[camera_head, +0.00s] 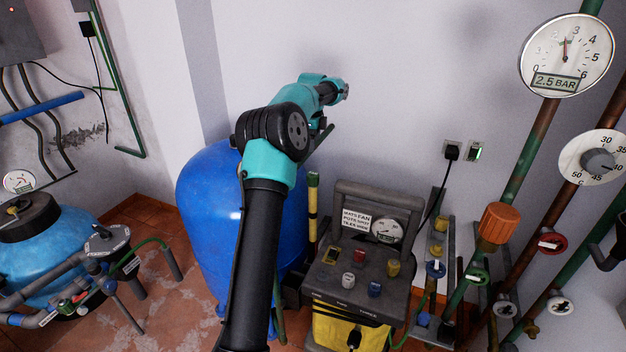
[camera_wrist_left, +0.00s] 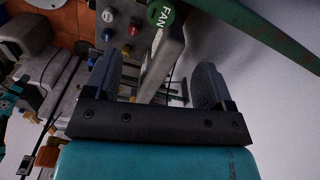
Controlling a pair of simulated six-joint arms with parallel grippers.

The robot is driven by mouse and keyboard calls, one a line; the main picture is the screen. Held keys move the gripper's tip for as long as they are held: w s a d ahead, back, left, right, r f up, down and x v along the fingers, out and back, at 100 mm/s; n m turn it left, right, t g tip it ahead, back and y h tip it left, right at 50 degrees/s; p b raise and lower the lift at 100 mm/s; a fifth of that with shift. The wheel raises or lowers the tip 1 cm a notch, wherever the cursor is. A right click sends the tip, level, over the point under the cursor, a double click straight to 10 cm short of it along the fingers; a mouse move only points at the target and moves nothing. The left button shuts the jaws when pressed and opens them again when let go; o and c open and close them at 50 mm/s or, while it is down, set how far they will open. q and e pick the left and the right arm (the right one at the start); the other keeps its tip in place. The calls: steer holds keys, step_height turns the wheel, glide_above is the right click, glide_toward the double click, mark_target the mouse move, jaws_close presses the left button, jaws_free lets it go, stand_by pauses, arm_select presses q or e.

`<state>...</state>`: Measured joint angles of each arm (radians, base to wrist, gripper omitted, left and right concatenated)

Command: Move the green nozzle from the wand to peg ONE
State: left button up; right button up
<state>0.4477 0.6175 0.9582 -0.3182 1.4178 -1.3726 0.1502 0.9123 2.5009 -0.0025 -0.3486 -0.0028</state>
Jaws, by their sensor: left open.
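The green nozzle (camera_head: 313,179) appears as the green top of the upright yellow wand (camera_head: 313,215), left of the machine. In the left wrist view a green disc marked FAN (camera_wrist_left: 164,15), apparently the nozzle's end, lies beyond the fingertips. My left gripper (camera_head: 341,91) is high above the machine in the head view, small and partly dark. In the left wrist view (camera_wrist_left: 155,78) its fingers are apart with nothing held. The machine's top (camera_head: 335,272) carries red, yellow, grey and blue pieces; I cannot single out peg ONE. My right gripper is out of view.
A large blue tank (camera_head: 205,205) stands behind and left of my arm. The machine's upright grey handle (camera_head: 372,190) rises behind the panel. Pipes with valves and gauges (camera_head: 566,55) fill the right side. The wall above the machine is clear.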

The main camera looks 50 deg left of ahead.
mark_target(313, 174)
arm_select(q)
step_height(313, 174, down, 9)
steer(key=shift+f, duration=0.15)
steer(key=shift+f, duration=0.15)
steer(key=shift+w+f, duration=0.15)
steer(key=shift+f, duration=2.3)
steer(key=c, duration=1)
